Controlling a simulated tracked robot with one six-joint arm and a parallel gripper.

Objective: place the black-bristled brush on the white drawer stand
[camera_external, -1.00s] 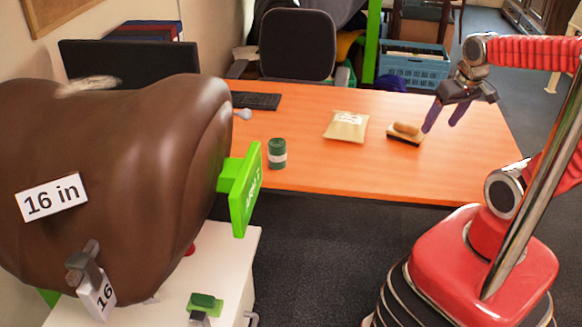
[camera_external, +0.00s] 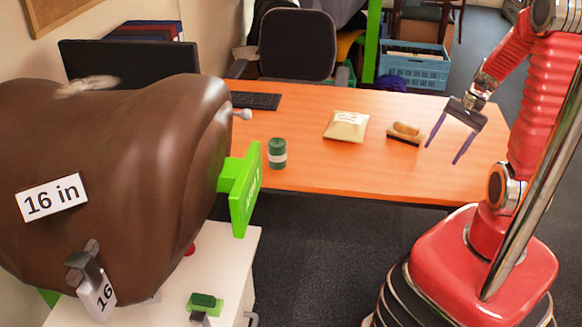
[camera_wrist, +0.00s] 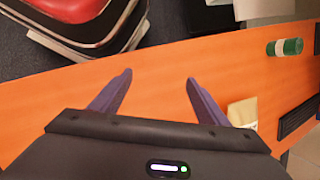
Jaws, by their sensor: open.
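The black-bristled brush (camera_external: 405,132) has a tan wooden handle and lies on the orange desk, right of a small paper packet. My gripper (camera_external: 441,155) is open and empty, its two purple fingers pointing down, to the right of the brush and apart from it. In the wrist view my open gripper (camera_wrist: 158,80) has bare orange desk between its fingers, and the brush does not show there. The white drawer stand (camera_external: 240,262) is at the lower left, under the brown saddle form, with a small green-topped item on it.
The orange desk (camera_external: 340,180) also holds the beige packet (camera_external: 346,126), a green can (camera_external: 277,153) and a keyboard (camera_external: 256,101). The brown saddle form (camera_external: 120,170) with a green bracket (camera_external: 243,190) rises over the stand. Dark floor lies between the stand and my base.

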